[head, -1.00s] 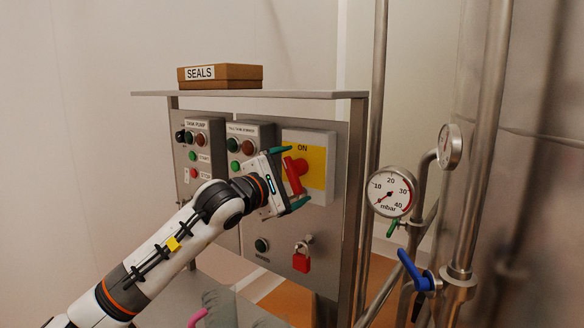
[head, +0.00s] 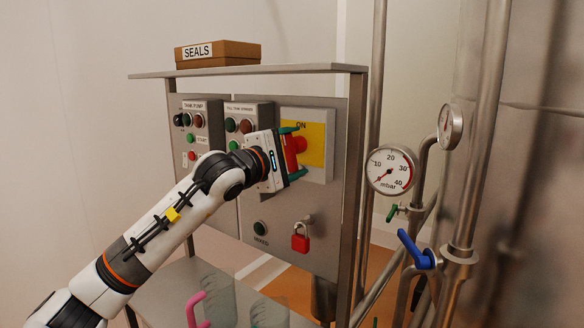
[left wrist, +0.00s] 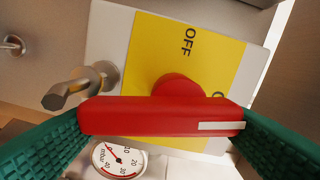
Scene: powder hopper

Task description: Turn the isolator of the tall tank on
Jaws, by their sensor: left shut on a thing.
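The isolator is a red rotary handle (head: 298,147) on a yellow plate (head: 316,150) in a grey box, at the right of the steel panel. My left gripper (head: 292,153) is shut on the handle, with teal fingers at its upper and lower ends. In the left wrist view the handle (left wrist: 160,116) spans between both fingers. Its white-marked end is at the right, by a partly hidden letter "O"; "OFF" (left wrist: 189,42) stands clear of that end. In the head view "ON" is at the plate's top, and the gripper hides much of the handle. My right gripper is not in view.
A red padlock (head: 300,243) hangs below the isolator. Button boxes (head: 197,130) sit left of it. A SEALS box (head: 217,54) lies on the top shelf. Pipes, a pressure gauge (head: 391,170) and a blue valve lever (head: 414,249) stand at the right.

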